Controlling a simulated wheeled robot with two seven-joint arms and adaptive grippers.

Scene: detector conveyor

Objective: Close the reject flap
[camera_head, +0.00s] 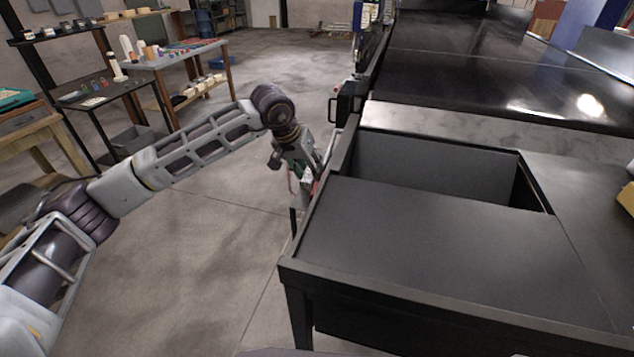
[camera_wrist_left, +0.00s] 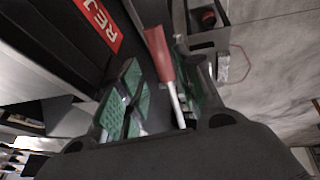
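The red-handled lever (camera_wrist_left: 160,55) has a pale shaft and stands beside a dark wall with a red label (camera_wrist_left: 98,22) reading "REJ", the rest cut off. My left gripper (camera_wrist_left: 167,95) is open, with green pads on both sides of the lever. The shaft is nearer the right-hand pad; I cannot tell whether they touch. In the head view, my left gripper (camera_head: 306,178) is at the left side of the dark conveyor unit, by its open rectangular recess (camera_head: 430,170). I cannot clearly make out the flap itself. My right gripper is not in view.
A dark flat top (camera_head: 430,245) lies in front of the recess, and the conveyor belt (camera_head: 460,70) runs behind it. A black box-like fitting (camera_head: 350,103) sticks out beyond my gripper. Workbenches (camera_head: 175,60) stand far left. The floor between is clear.

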